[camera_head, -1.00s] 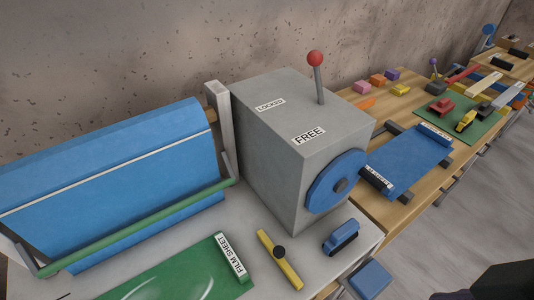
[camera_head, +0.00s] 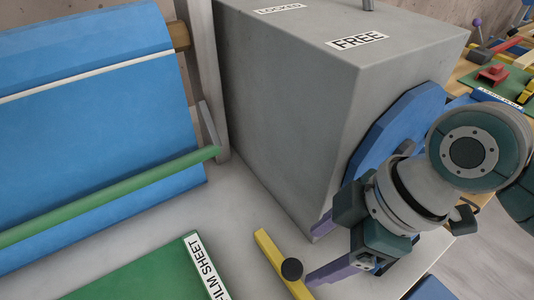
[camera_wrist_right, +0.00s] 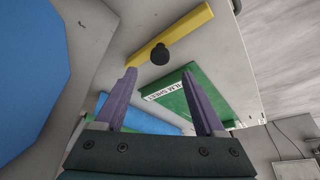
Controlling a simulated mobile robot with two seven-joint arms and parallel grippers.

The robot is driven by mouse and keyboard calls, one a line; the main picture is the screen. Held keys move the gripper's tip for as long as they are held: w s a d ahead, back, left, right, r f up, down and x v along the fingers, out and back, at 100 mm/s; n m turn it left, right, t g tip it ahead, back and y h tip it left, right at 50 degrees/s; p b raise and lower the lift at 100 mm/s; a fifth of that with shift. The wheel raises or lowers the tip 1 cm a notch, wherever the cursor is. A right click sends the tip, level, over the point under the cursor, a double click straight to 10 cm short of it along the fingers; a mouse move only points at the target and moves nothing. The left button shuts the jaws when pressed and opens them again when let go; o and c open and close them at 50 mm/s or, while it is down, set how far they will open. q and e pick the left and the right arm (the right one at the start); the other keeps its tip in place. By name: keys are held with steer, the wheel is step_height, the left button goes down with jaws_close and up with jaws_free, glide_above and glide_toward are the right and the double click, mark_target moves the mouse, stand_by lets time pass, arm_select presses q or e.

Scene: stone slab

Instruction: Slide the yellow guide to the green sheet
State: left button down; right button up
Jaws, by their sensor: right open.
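The yellow guide (camera_head: 268,247) is a flat bar with a round black knob (camera_head: 292,269), lying on the pale stone slab. The green sheet (camera_head: 140,272), with a white "FILM SHEET" label on its edge strip, lies to its left, with bare slab between them. My right gripper (camera_head: 317,254) is open and empty, its purple fingers pointing left just right of the knob. In the right wrist view the knob (camera_wrist_right: 160,55) and guide (camera_wrist_right: 190,29) appear just beyond the gap between the open fingertips (camera_wrist_right: 159,73); contact cannot be told. My left gripper is not in view.
A grey box (camera_head: 290,110) with "LOCKED" and "FREE" labels stands behind the guide, with a blue wheel (camera_head: 400,125) close to my right arm. A blue panel (camera_head: 90,130) with a green bar (camera_head: 110,195) stands at left. Bare slab surrounds the guide.

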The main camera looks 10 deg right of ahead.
mark_target(292, 268)
steer(key=b+x, duration=0.1)
steer(key=x, duration=0.6)
steer(key=shift+b, duration=0.35)
jaws_close()
steer(key=shift+a, duration=0.1)
stand_by(0.9)
